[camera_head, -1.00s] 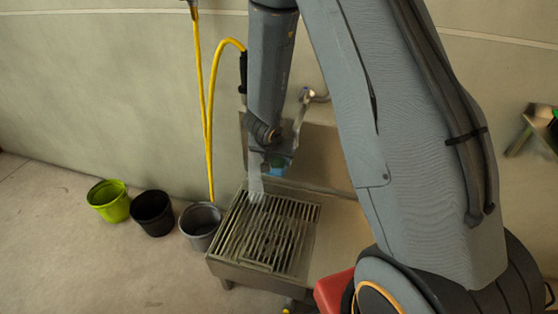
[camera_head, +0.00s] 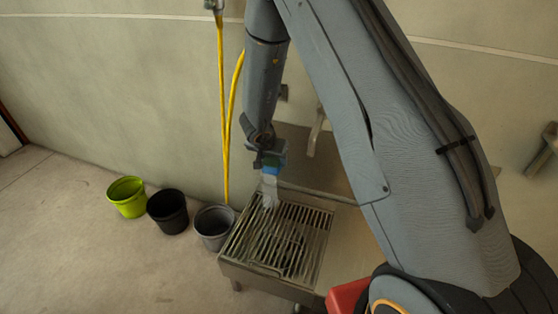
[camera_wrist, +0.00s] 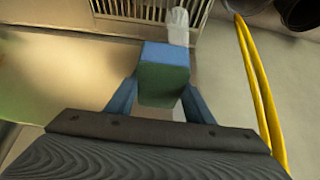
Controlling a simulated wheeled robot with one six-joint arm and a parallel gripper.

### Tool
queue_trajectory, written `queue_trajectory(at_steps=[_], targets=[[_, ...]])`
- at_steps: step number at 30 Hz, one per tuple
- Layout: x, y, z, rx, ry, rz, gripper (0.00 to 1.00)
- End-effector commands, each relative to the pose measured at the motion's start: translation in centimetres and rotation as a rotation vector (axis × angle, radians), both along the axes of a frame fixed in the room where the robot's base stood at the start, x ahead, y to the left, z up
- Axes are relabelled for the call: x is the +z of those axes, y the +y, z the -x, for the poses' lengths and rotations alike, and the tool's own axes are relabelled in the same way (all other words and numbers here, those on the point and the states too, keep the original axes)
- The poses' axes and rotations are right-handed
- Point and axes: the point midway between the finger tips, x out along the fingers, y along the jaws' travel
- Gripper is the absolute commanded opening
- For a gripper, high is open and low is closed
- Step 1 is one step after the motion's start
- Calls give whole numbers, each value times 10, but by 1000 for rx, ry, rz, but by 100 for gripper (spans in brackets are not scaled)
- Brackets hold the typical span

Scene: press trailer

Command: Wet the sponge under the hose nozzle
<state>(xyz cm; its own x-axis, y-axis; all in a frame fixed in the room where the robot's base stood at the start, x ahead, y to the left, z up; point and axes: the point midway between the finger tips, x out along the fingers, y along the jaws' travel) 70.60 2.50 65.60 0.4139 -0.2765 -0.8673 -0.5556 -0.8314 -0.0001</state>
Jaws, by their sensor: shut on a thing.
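My gripper (camera_head: 266,152) is shut on a sponge (camera_head: 274,163), holding it above the metal grate. In the wrist view the sponge (camera_wrist: 163,78) shows a blue side and a dark green face between the two blue fingers of my gripper (camera_wrist: 160,100). A whitish water stream (camera_head: 269,190) falls from just below the sponge onto the grate. In the wrist view the stream (camera_wrist: 179,27) shows at the sponge's right edge; I cannot tell how much water strikes it. The hose nozzle is hidden behind my arm. The yellow hose (camera_head: 221,90) hangs on the wall.
The metal grate (camera_head: 278,245) tops a low wash basin. Grey (camera_head: 213,222), black (camera_head: 167,211) and lime green (camera_head: 127,197) buckets stand in a row to its left. A metal bracket or tap (camera_head: 317,132) is on the backsplash, right of my gripper. Floor at left is clear.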

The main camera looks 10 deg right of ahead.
Motion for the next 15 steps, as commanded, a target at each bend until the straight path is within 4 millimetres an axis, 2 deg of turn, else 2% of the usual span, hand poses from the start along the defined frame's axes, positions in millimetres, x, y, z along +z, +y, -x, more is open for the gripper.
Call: queue_trajectory(at_steps=[15], targets=[[-7, 22, -31, 0, 1, -1, 30]])
